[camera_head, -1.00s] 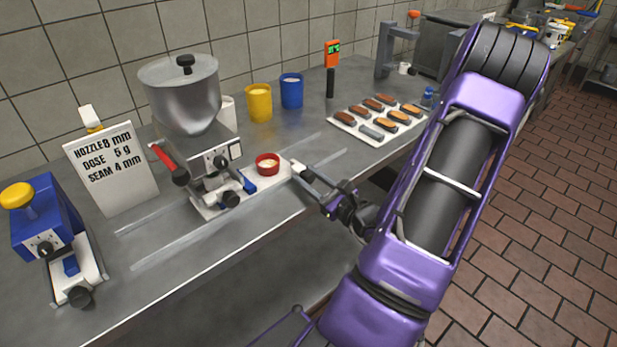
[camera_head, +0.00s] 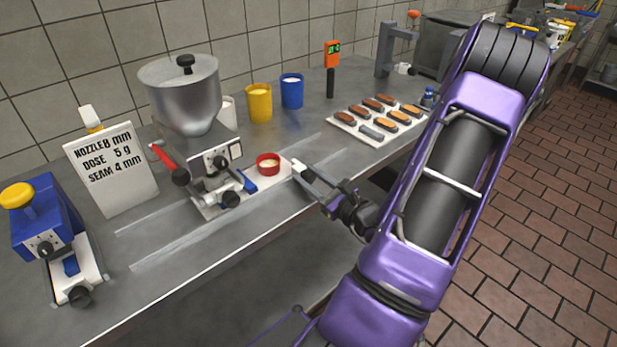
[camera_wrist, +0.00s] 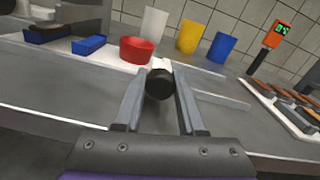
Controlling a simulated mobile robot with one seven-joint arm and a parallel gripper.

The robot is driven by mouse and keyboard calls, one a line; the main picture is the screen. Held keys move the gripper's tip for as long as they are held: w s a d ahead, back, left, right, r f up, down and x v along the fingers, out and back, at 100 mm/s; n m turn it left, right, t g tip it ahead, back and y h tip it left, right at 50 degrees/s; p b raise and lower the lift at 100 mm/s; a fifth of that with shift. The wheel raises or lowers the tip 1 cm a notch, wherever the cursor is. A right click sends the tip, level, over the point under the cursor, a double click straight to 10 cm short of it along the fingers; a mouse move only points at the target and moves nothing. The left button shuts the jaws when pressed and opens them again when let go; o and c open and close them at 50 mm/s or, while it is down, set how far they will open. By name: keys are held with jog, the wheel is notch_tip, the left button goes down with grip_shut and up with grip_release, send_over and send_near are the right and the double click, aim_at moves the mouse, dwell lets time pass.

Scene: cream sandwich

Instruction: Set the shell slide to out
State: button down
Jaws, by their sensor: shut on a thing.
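My gripper (camera_head: 302,172) is at the right end of a long white plate (camera_head: 283,168) on the steel counter, which looks like the slide. In the wrist view the two fingers of my gripper (camera_wrist: 159,88) are shut around a black round knob (camera_wrist: 159,84) in front of the plate's white end. A red cup (camera_head: 267,164) with pale contents and a blue block (camera_head: 247,183) are on or beside this plate. The plate runs left to the hopper machine (camera_head: 181,92). My fingers hide the knob in the head view.
A yellow cup (camera_head: 259,103) and a blue cup (camera_head: 291,91) stand behind the plate. A tray (camera_head: 345,118) of shells lies to the right. A blue machine (camera_head: 45,222) and a sign (camera_head: 112,170) stand at left. The counter's front edge runs below my gripper.

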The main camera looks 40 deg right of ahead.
aim_at(354, 162)
jog(key=d, duration=1.5)
jog(key=shift+d, duration=0.15)
jog(key=shift+r, duration=0.1)
jog(key=c, duration=0.5)
grip_release()
jog(key=shift+d, duration=0.15)
jog(key=shift+s, duration=0.15)
jog(key=s, duration=1.7)
jog(key=shift+p, duration=0.4)
